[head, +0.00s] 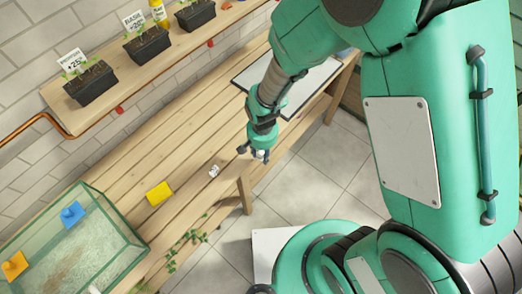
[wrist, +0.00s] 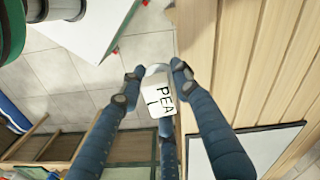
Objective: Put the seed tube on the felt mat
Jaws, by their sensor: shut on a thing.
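My gripper (wrist: 157,72) is shut on the seed tube (wrist: 160,104), a pale piece with a white label reading "PEA" in the wrist view. In the head view my gripper (head: 259,155) is by the front edge of the bench, with a small pale bit of the tube between its fingers. A flat pale panel with a dark border (head: 318,79) lies on the far right part of the bench. It also shows at the lower right of the wrist view (wrist: 258,150). I cannot tell from its surface whether it is the felt mat.
The wooden bench (head: 190,138) is mostly clear. A small white marked thing (head: 214,171) and a yellow block (head: 159,193) lie on it. A glass tank (head: 75,250) of gravel stands lower left. A shelf (head: 165,60) behind holds several labelled plant pots.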

